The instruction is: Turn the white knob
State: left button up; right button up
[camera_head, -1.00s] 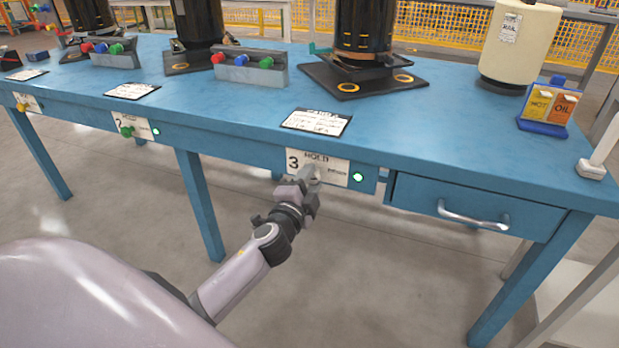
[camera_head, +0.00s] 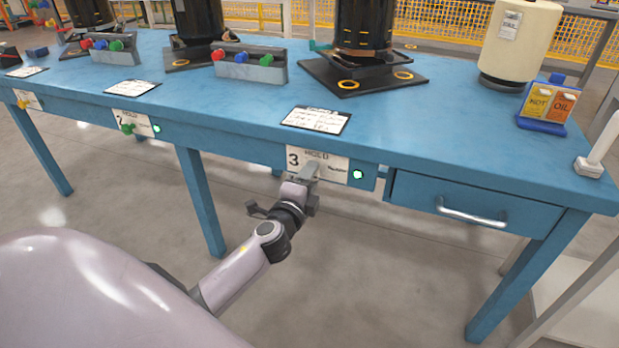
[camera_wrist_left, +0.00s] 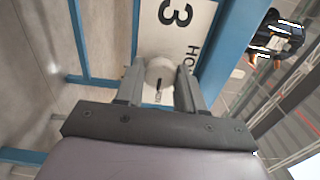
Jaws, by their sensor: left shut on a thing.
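The white knob (camera_wrist_left: 159,70) is round and sits on the white plate marked 3 (camera_head: 317,163) on the table's front edge. In the left wrist view it is between the two fingers of my left gripper (camera_wrist_left: 159,82), which is shut on it. In the head view my left gripper (camera_head: 305,174) reaches up to the plate from below left and hides the knob. The plate and its large 3 also show in the left wrist view (camera_wrist_left: 177,18), turned on its side. My right gripper is not in view.
A green light (camera_head: 358,174) glows right of the plate. A blue drawer (camera_head: 473,205) with a metal handle is further right. A green knob (camera_head: 127,128) and a yellow knob (camera_head: 22,105) are on plates to the left. The floor below the table edge is clear.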

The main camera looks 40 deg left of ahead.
pick_arm(q)
jog(key=o, duration=1)
jog(key=shift+s, duration=0.15)
jog(key=shift+p+v, duration=0.3)
jog(key=shift+v, duration=3.15)
